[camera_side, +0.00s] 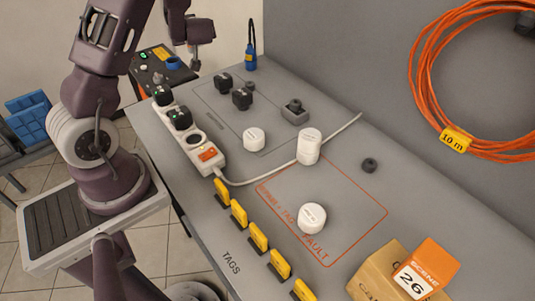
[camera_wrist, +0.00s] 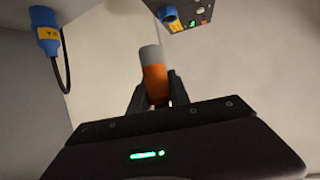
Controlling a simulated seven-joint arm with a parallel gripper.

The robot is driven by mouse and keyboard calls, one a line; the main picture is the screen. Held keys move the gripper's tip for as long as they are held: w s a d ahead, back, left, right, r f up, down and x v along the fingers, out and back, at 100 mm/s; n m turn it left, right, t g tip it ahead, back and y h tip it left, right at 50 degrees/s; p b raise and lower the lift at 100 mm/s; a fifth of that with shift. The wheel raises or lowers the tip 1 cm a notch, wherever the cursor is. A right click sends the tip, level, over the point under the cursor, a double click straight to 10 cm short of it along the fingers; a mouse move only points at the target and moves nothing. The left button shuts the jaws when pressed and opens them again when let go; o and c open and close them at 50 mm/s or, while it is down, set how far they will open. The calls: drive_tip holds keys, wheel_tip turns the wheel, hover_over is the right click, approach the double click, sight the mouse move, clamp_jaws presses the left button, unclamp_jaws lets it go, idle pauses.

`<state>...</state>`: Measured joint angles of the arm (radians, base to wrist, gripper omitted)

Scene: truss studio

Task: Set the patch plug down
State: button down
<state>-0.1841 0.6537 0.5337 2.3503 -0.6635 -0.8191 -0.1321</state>
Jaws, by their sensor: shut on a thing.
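My gripper (camera_wrist: 152,95) is shut on an orange and grey cylindrical piece (camera_wrist: 154,74), which appears to be the patch plug. Its orange body sits between the dark fingers, and its grey end points away from my wrist. In the side view my gripper (camera_side: 195,62) is at the top left, raised near the far left end of the bench. The held plug is mostly hidden there. No surface shows in contact with the plug.
A control box (camera_side: 162,64) with a blue socket (camera_wrist: 169,14) is close by. A blue connector (camera_side: 251,60) stands at the bench's back edge. A power strip (camera_side: 188,130), black plugs (camera_side: 242,98), white round pieces (camera_side: 308,146) and yellow tags (camera_side: 238,214) occupy the bench (camera_side: 345,125).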

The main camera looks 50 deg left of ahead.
drive_tip(key=w+d+f+m+t+h, duration=0.1)
drive_tip(key=w+d+m+t+h, duration=0.35)
drive_tip(key=w+d+m, duration=0.35)
drive_tip(key=w+d+m+t+h, duration=0.35)
drive_tip(key=w+d+t, duration=0.2)
drive_tip(key=d, duration=0.55)
drive_tip(key=d+m+h, duration=0.5)
drive_tip(key=d+h, duration=0.1)
drive_tip(key=d, duration=0.4)
drive_tip(key=s+d+m+g+h, duration=0.2)
drive_tip(key=s+d+m+h, duration=0.25)
drive_tip(key=d, duration=0.35)
drive_tip(key=s+d+m+g+h, duration=0.3)
drive_tip(key=s+d+m+h, duration=0.15)
drive_tip(key=d, duration=0.35)
drive_tip(key=s+d+r+m+g+h, duration=0.1)
drive_tip(key=s+d+m+g+h, duration=0.25)
drive_tip(key=s+m+g, duration=0.45)
drive_tip(key=shift+n+t, duration=0.7)
drive_tip(key=shift+n, duration=0.15)
drive_tip(key=f, duration=0.5)
drive_tip(key=s+f, duration=0.1)
drive_tip(key=f, duration=0.3)
drive_tip(key=s+f, duration=0.1)
drive_tip(key=f, duration=0.4)
drive_tip(key=shift+s+d+f, duration=0.25)
drive_tip(key=shift+d+f, duration=0.1)
drive_tip(key=shift+d, duration=0.05)
